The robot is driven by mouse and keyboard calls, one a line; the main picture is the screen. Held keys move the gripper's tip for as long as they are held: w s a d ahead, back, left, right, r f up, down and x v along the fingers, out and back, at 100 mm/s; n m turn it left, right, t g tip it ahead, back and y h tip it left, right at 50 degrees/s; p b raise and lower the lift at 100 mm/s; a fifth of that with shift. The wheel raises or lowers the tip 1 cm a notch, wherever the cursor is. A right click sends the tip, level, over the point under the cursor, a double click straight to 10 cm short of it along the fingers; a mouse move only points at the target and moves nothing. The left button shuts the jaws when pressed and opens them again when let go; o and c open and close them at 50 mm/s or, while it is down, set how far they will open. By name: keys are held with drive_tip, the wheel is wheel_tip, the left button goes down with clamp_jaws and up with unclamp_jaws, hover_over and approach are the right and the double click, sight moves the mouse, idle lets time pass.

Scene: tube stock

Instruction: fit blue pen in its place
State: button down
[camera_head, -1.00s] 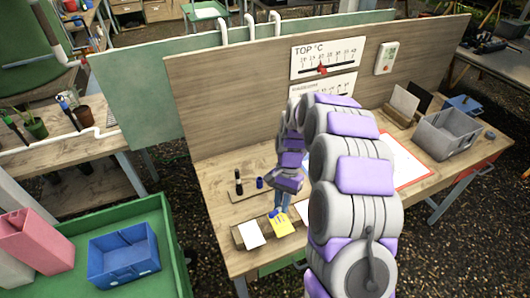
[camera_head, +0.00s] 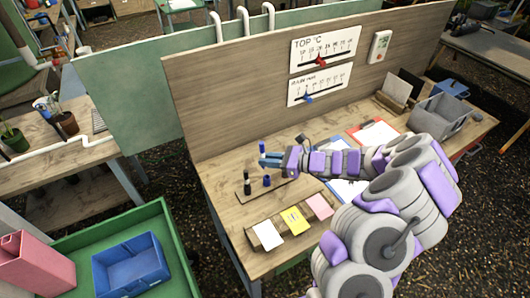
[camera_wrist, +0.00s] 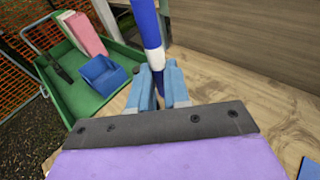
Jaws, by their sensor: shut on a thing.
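The blue pen (camera_wrist: 149,35), with a white band, stands roughly upright between the blue fingers of my gripper (camera_wrist: 160,88) in the wrist view. My gripper is shut on it. In the head view my gripper (camera_head: 271,158) is raised above the bench, behind and above a small wooden holder (camera_head: 256,193). A black marker (camera_head: 246,184) stands upright at the holder's left, with a short blue piece (camera_head: 267,181) to its right. I cannot tell whether that piece is a socket or a cap. The held pen is apart from the holder.
White, yellow and pink cards (camera_head: 294,221) stand along the bench front. A clipboard (camera_head: 375,134) and grey bin (camera_head: 443,119) lie right. A wooden panel (camera_head: 240,85) with scales rises behind. A green cart (camera_head: 180,255) with a blue bin (camera_head: 130,262) is at front left.

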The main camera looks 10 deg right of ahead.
drive_tip(key=shift+m+t, duration=0.4)
drive_tip(key=shift+t, duration=0.4)
drive_tip(key=shift+w+d+f+b, duration=0.1)
drive_tip(key=shift+w+f+b, duration=0.1)
drive_tip(key=shift+f+b, duration=0.6)
drive_tip(key=shift+w+d+f+b, duration=0.2)
drive_tip(key=shift+f+b, duration=0.4)
drive_tip(key=shift+f, duration=0.4)
drive_tip(key=shift+w+d+f+b, duration=0.1)
drive_tip(key=shift+w+f+b, duration=0.1)
drive_tip(key=shift+f+b, duration=0.6)
drive_tip(key=shift+s+d+f+p, duration=0.1)
drive_tip(key=shift+d+f+p, duration=0.15)
drive_tip(key=shift+p, duration=0.1)
